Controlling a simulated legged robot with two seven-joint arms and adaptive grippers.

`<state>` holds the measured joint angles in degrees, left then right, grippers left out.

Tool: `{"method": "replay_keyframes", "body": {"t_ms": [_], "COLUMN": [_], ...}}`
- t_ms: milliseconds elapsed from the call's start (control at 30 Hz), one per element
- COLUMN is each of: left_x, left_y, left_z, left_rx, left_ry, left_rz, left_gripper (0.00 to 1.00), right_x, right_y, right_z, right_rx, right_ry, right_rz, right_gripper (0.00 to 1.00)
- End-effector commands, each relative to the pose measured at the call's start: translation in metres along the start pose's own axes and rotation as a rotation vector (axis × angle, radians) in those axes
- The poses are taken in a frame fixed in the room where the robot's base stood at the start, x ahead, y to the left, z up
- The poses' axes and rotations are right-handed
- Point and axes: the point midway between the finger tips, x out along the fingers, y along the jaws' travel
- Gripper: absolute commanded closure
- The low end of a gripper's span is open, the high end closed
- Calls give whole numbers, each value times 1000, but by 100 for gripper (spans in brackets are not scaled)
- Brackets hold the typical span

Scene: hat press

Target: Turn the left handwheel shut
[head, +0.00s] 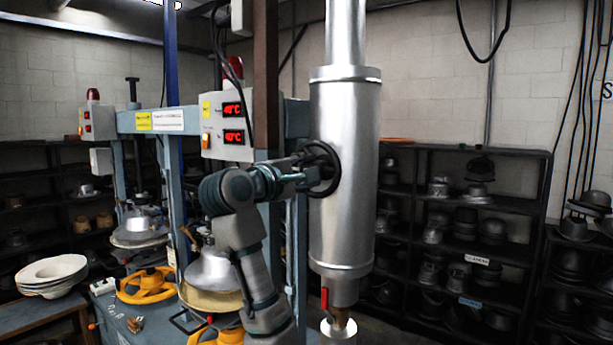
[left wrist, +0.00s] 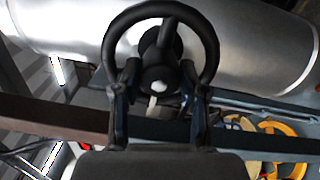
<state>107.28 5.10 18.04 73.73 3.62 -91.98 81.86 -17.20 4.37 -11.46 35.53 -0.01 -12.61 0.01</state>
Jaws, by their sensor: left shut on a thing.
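The black left handwheel (head: 332,158) sits on the left side of a tall silver cylinder (head: 343,215). My left gripper (head: 308,178) reaches it from the left and is shut on it. In the left wrist view the handwheel (left wrist: 211,48) shows as a black ring with a hub, in front of the silver cylinder (left wrist: 75,25). The two fingers of my left gripper (left wrist: 160,78) lie at the lower part of the rim, one on each side of the hub. The exact finger contact is dark and hard to make out. My right gripper is not in view.
A blue-grey press frame (head: 295,122) and a control box with red displays (head: 213,140) stand left of the cylinder, close to my arm. A brown upright beam (head: 265,75) rises behind my arm. Dark shelves (head: 520,205) with hat forms stand behind at the right.

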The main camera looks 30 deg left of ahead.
Motion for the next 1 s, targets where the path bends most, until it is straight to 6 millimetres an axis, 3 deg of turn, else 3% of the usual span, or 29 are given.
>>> {"method": "replay_keyframes", "body": {"t_ms": [1000], "left_x": [3], "left_y": [-5], "left_z": [-2], "left_rx": [963], "left_ry": [-22], "left_rz": [-13], "left_gripper": [92], "right_x": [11], "right_y": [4], "right_z": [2], "right_rx": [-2], "right_ry": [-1], "right_rz": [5], "right_gripper": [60]}}
